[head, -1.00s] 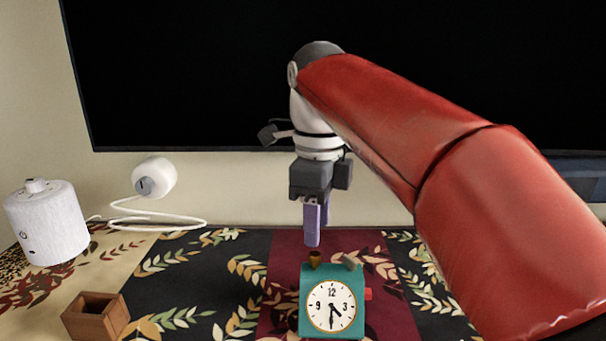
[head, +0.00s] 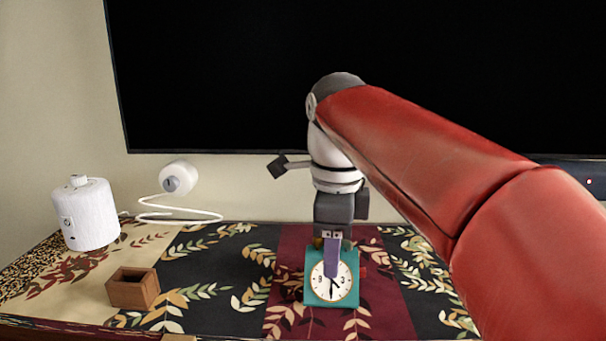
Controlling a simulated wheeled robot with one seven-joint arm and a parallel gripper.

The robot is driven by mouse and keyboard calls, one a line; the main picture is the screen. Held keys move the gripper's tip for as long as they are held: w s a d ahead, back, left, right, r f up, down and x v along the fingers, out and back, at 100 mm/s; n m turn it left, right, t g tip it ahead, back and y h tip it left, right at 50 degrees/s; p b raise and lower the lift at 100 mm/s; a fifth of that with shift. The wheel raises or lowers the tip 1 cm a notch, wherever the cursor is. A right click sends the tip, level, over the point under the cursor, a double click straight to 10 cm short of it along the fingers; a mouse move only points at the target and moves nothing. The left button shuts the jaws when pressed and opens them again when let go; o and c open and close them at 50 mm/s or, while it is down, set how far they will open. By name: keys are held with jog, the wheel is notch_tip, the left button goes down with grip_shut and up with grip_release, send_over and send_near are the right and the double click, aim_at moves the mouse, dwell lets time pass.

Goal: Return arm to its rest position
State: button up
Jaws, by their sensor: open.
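My gripper (head: 332,270) hangs from my red arm near the middle of the head view, with its purple fingers pointing down. It is open, with nothing visible between its fingers, though the gap between them is hard to see from this side. The fingers overlap the upper face of a teal clock (head: 345,286) with a white dial, hiding part of the dial and its top. The clock stands upright on the patterned table cover. I cannot tell whether the fingers touch it.
A small open wooden box (head: 133,291) sits at the front left. A white cylindrical device (head: 88,215) stands at the far left, beside a white round camera (head: 179,178) with a looping cable. A large black screen (head: 230,80) fills the back.

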jog(key=s+d+f+n+t, duration=0.2)
jog(key=s+d+f+n, duration=0.3)
jog(key=f+n, duration=0.3)
jog(key=s+d+f+n+t, duration=0.3)
jog(key=s+d+f+n, duration=0.3)
jog(key=n, duration=0.5)
notch_tip(320, 180, down, 3)
jog(key=shift+s+r+n, duration=0.1)
jog(key=shift+s+n, duration=0.3)
jog(key=shift+s, duration=0.3)
